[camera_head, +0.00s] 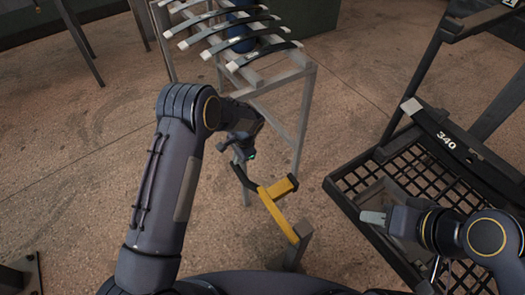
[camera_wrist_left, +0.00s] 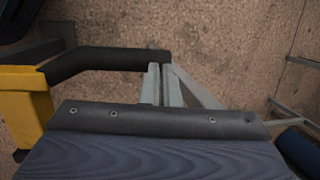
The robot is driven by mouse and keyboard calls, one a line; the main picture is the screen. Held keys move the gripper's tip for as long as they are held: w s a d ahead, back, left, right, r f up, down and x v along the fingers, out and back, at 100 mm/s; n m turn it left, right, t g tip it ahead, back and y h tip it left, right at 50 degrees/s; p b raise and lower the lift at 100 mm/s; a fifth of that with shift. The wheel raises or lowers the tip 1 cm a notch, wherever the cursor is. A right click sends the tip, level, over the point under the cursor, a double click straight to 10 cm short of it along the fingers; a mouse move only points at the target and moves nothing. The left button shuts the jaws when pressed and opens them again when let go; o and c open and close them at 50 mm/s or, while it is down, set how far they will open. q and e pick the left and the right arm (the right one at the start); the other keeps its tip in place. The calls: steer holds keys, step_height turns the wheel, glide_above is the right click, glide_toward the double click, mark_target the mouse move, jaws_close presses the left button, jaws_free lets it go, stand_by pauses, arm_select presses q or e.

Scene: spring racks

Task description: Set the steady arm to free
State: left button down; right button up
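The steady arm is a yellow bar (camera_head: 278,212) with a short yellow block branching from it and a curved black handle (camera_head: 243,178). It stands at a grey post (camera_head: 298,248) below centre in the head view. The yellow part (camera_wrist_left: 24,108) and black handle (camera_wrist_left: 105,62) also show in the left wrist view. My left gripper (camera_head: 240,158) is at the handle's far end; whether its fingers close around it is unclear. My right gripper (camera_head: 374,217) is over the black mesh rack, away from the steady arm; its finger gap is not clear. No "free" marking is readable.
A grey rack (camera_head: 285,77) with several dark curved springs stands just behind the left gripper. A black mesh rack (camera_head: 345,198) with a spring marked 340 (camera_head: 450,142) is at the right. Brown floor (camera_head: 350,115) lies open between them.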

arm_select(q)
steer(key=shift+s+a+f, duration=0.15)
steer(key=shift+f, duration=0.3)
steer(key=shift+r+p, duration=0.3)
steer(key=shift+r, duration=0.05)
steer(key=w+p+v, duration=0.1)
steer(key=p+v, duration=0.1)
steer(key=v, duration=1.2)
steer(key=shift+w+a+r, duration=0.25)
steer(key=shift+w+a, duration=0.1)
